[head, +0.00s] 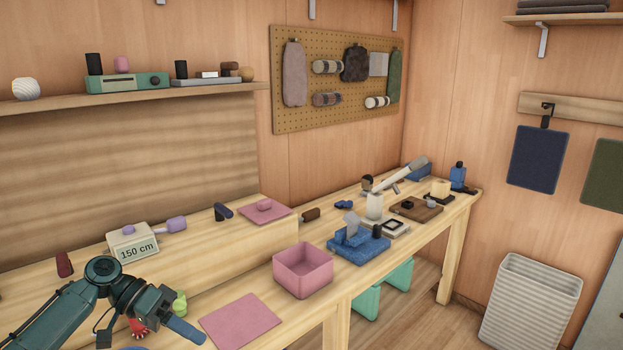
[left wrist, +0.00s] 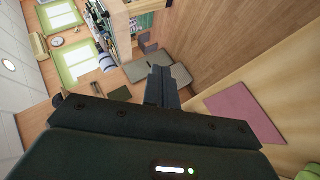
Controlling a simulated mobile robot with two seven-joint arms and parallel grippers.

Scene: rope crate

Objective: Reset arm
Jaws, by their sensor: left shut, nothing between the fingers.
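My left arm comes in from the lower left in the head view. Its gripper (head: 186,331) is over the front of the workbench, left of a flat pink mat (head: 240,320). The gripper is shut with nothing in it. In the left wrist view the shut fingers (left wrist: 162,85) point out over the floor, and the pink mat (left wrist: 245,113) lies to their right. My right gripper is in neither view.
A pink open box (head: 303,272) stands right of the mat. A blue tray (head: 358,247) with tools is beyond it. A block marked 150 cm (head: 133,243), a green object (head: 180,303) and a red object (head: 138,328) are near my left arm. A white bin (head: 530,305) stands on the floor.

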